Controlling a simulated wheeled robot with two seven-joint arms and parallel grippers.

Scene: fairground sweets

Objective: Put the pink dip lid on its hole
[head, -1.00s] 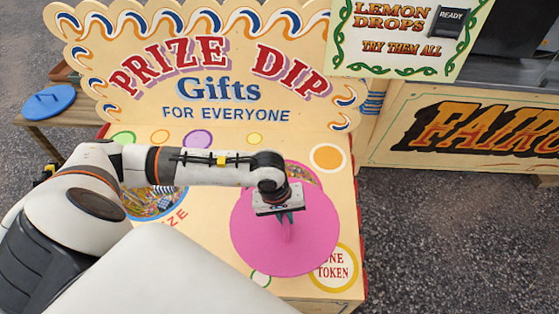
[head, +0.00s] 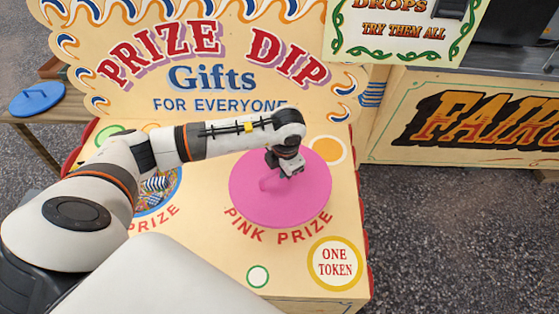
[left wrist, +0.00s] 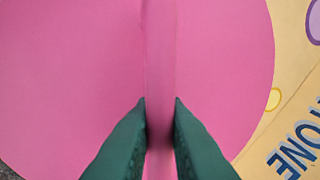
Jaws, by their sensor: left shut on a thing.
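The round pink dip lid (head: 280,205) lies above the lettering PINK PRIZE on the cream stall top. It looks about level in the head view. Its hole is hidden under it, and I cannot tell whether the lid touches the stall top. My left gripper (head: 288,171) is over the back middle of the lid. In the left wrist view its green fingers (left wrist: 160,108) are shut on the lid's raised bar handle (left wrist: 160,60), one on each side. The pink lid (left wrist: 70,70) fills most of that view. My right gripper is not in view.
An open hole with mixed sweets (head: 163,195) is left of the lid, partly behind my left arm. A blue lid (head: 37,98) lies on a wooden side table. The PRIZE DIP board (head: 225,60) stands behind. The ONE TOKEN circle (head: 335,263) is clear.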

